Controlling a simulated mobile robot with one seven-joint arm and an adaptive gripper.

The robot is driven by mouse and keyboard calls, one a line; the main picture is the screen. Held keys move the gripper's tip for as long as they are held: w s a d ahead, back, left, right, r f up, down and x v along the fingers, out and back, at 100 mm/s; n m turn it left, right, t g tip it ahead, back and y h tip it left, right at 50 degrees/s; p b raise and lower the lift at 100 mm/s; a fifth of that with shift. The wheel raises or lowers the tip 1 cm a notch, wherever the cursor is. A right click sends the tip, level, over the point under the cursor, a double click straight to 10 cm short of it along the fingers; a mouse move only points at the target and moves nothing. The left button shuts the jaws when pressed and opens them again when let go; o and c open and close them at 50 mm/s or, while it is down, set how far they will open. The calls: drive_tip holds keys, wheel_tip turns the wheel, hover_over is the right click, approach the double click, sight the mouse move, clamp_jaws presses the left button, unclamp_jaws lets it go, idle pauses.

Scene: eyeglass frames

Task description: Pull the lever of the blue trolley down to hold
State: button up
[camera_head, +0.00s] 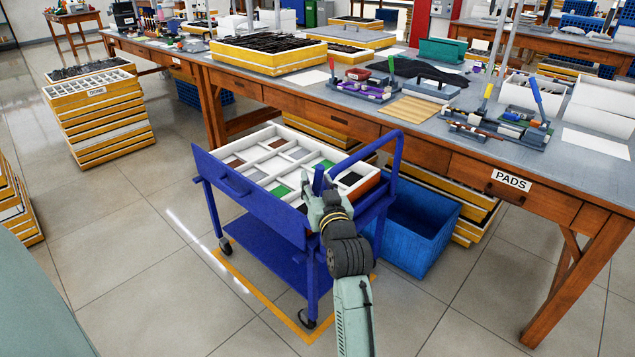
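The blue trolley (262,233) stands on the floor in the middle, beside the long workbench. A short blue upright piece, which looks like its lever (318,179), sticks up at the trolley's near right corner. My gripper (320,200) is at this piece, with its fingers around or right beside it. Its lower part is hidden by my gripper. I cannot tell whether the fingers are closed on it. A white divided tray (262,150) with coloured pieces sits on top of the trolley.
A blue push bar (398,160) rises at the trolley's right end. A blue crate (420,240) stands just right of it. The wooden workbench (415,135) runs behind. Yellow trays marked DONE (108,125) are stacked at left. Floor in front is clear.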

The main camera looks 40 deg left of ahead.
clamp_jaws()
idle(0.5)
idle(0.3)
